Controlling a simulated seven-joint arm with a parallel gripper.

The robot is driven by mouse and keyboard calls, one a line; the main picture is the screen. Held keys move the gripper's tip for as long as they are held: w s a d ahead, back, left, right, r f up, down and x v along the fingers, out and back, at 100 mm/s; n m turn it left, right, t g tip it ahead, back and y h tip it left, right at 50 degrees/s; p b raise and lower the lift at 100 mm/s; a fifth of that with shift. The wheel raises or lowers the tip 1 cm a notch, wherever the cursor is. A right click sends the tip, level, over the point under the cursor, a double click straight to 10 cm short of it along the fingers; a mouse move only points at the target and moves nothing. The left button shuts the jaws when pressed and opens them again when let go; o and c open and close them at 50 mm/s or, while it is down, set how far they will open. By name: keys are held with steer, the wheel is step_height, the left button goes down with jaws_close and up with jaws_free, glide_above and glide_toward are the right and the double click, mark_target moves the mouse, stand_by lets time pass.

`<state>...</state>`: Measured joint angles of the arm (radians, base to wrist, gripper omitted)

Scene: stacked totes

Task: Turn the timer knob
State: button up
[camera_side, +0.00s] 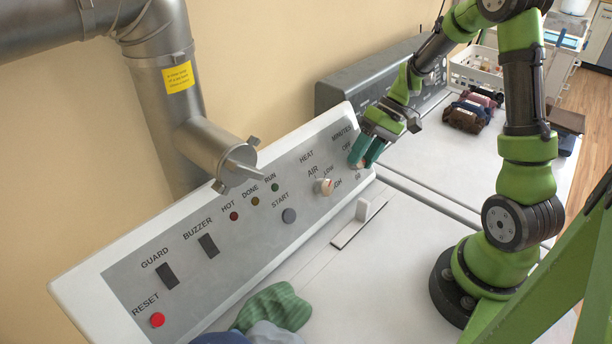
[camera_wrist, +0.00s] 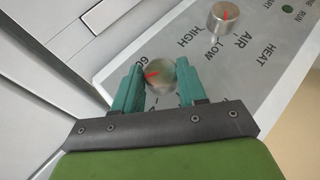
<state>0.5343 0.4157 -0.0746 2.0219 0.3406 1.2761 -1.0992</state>
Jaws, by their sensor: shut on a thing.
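The timer knob (camera_wrist: 160,76) is a round metal knob with a red pointer line, on the grey control panel (camera_side: 231,262). In the wrist view it sits between the two teal fingertips of my gripper (camera_wrist: 158,90), which is shut on it. The red line points to the left, close to the "60" mark. In the side view my gripper (camera_side: 367,151) is at the panel's right end, under the "MINUTES" label, and its fingers hide most of the timer knob. Part of the dial's scale is hidden by the fingers.
The heat knob (camera_side: 324,187) stands left of my gripper; it also shows in the wrist view (camera_wrist: 223,17). Cloths (camera_side: 272,307) lie at the front. A metal duct (camera_side: 215,150) hangs over the panel's middle.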

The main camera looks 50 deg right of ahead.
stand_by(0.3)
steer(key=o, duration=1.1)
steer(key=shift+c, duration=0.2)
steer(key=v, duration=1.7)
steer(key=shift+s+d+f, duration=0.1)
steer(key=shift+f, duration=0.1)
